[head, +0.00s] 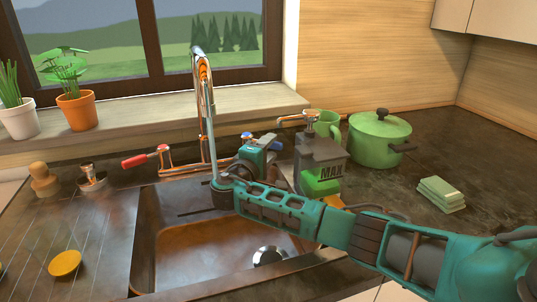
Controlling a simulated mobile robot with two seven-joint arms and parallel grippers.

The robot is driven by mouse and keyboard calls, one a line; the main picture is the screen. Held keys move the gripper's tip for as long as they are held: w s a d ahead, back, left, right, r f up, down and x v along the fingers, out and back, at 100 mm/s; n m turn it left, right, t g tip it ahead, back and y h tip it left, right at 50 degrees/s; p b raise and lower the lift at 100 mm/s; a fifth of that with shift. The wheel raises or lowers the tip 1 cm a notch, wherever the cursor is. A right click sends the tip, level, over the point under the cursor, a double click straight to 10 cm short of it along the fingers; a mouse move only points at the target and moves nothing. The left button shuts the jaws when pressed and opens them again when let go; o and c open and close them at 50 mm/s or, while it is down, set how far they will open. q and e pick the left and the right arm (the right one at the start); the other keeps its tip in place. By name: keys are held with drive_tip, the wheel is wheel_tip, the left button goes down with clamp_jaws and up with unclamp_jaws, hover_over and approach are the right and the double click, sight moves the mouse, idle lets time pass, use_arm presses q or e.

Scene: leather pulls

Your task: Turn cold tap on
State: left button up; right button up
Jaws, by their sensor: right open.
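A tall chrome tap (203,85) rises behind the sink (225,242). Its red-tipped hot lever (140,160) points left. I see no clear water stream. My left gripper is not in view.
A dark soap dispenser (318,160) stands close to the right of my gripper. Behind it are a green mug (326,124) and a green pot (378,140). A green sponge or soap block (441,194) lies on the right counter. Two potted plants stand on the sill.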

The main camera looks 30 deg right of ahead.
clamp_jaws()
idle(0.5)
